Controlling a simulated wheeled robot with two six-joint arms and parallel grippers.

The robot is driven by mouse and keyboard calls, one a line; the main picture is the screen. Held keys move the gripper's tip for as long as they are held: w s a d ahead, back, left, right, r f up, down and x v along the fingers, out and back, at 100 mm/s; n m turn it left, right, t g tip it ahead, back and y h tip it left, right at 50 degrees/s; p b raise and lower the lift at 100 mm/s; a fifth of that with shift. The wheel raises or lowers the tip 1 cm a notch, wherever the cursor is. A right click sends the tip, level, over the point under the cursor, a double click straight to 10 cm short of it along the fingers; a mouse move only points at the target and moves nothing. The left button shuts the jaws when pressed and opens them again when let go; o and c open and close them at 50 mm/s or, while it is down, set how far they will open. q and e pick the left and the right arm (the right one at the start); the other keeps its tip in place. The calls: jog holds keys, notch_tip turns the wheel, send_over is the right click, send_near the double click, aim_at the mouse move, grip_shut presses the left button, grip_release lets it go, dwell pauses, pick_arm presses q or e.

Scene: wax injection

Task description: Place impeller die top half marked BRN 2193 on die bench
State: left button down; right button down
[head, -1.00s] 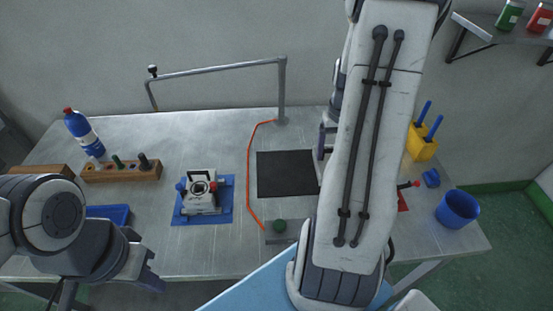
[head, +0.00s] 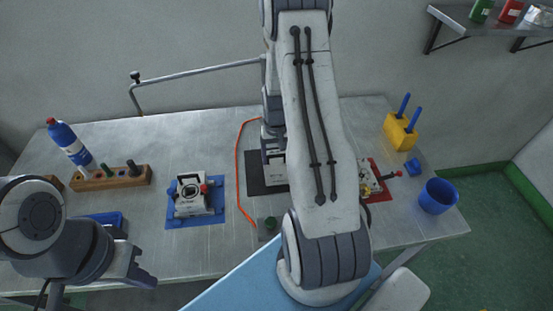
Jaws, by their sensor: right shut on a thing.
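My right gripper (head: 272,140) is over the black mat (head: 256,187) in the middle of the metal bench (head: 195,253), partly hidden by my arm. It is shut on a pale metal block (head: 275,172), likely a die half; no marking is readable. I cannot tell whether the block touches the mat. Another die part (head: 368,183) shows on a red mat (head: 381,193), partly behind my arm. My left gripper (head: 138,275) is at the lower left, apart from the dies; its opening is unclear.
An orange-red cord (head: 239,185) runs between the blue and black mats. A wooden rack (head: 110,179) and blue bottle (head: 68,145) stand left. A yellow holder (head: 399,132) and blue cup (head: 438,196) stand right. A pipe frame (head: 200,72) rises at the back.

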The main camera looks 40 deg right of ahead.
aim_at(276, 163)
jog(key=shift+f, duration=1.1)
